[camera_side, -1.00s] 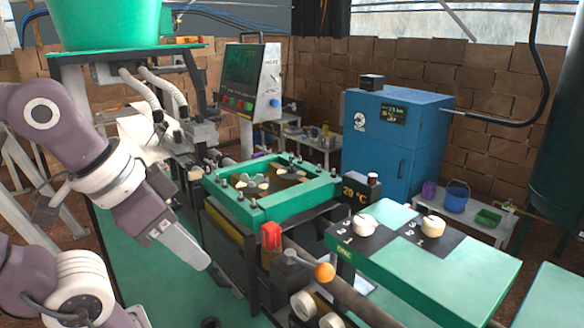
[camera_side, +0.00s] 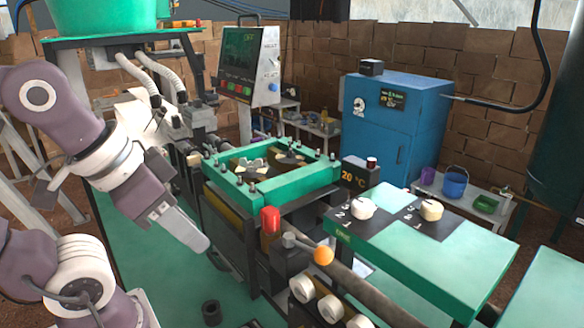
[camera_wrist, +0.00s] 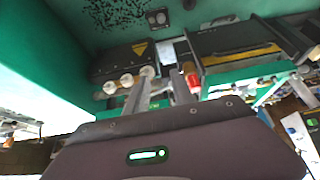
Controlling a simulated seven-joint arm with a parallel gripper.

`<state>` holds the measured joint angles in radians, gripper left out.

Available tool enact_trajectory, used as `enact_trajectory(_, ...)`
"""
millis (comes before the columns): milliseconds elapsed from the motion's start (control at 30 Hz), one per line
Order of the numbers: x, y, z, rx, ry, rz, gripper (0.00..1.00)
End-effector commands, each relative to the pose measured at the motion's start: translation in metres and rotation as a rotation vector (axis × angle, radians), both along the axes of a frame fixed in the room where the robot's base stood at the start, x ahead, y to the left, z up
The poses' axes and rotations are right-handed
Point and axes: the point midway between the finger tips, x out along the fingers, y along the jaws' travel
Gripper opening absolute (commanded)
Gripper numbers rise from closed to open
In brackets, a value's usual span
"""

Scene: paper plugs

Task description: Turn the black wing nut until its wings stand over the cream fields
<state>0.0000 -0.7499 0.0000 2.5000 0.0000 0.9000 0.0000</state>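A green frame (camera_side: 240,190) with a dark recess lies at the middle of the side view. A small winged grey piece (camera_side: 254,166) and cream patches (camera_side: 287,158) show in the recess. They are too small to tell whether the grey piece is the black wing nut or how its wings stand against the cream. My gripper (camera_side: 203,244) points down and right, in front of the frame and apart from it. In the wrist view, the two fingers of my gripper (camera_wrist: 160,82) stand apart with nothing held between them. I cannot make out the wing nut there.
A red cap (camera_side: 270,220), an orange ball-ended lever (camera_side: 323,255) and white rollers (camera_side: 302,289) stand right of my gripper. A green table (camera_side: 415,255) carries two cream knobs, one of them here (camera_side: 363,208). A dark ring (camera_side: 211,313) lies below my gripper.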

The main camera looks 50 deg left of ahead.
Motion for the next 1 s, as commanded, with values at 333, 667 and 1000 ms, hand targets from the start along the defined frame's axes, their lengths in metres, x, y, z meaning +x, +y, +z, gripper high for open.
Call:
enact_trajectory(333,0.161,0.073,0.060,-0.368,0.151,0.462,0.29)
enact_trajectory(667,0.341,0.222,0.021,-0.160,0.113,0.936,0.29)
enact_trajectory(1000,0.377,0.239,-0.019,-0.044,0.095,0.950,0.29)
